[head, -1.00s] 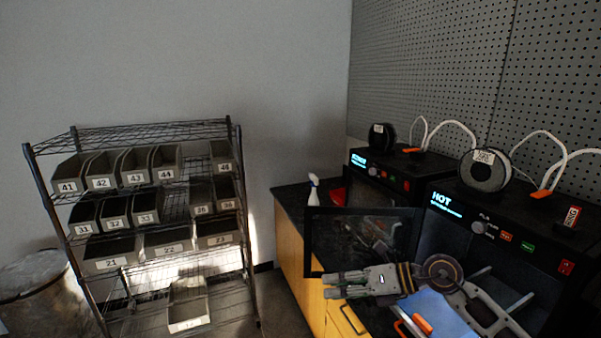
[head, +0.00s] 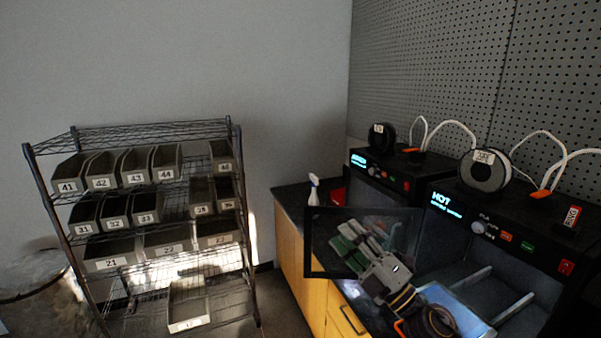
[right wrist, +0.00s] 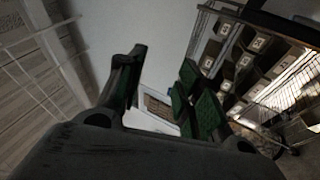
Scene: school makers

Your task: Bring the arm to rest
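My right gripper (head: 350,233) is in front of the open printer door at the right in the head view. Its fingers point up and to the left, and its arm comes in from the bottom edge. In the right wrist view the gripper (right wrist: 163,62) shows its two green-padded fingers apart with nothing between them, so it is open and empty. My left gripper is in neither view.
The dark-framed printer door (head: 312,245) stands open over the dark counter (head: 292,194). The printer marked HOT (head: 462,212) is at the right, with a pale blue plate (head: 452,303) in front. A spray bottle (head: 313,190) stands behind the door. A wire shelf (head: 150,128) with several bins is at the left.

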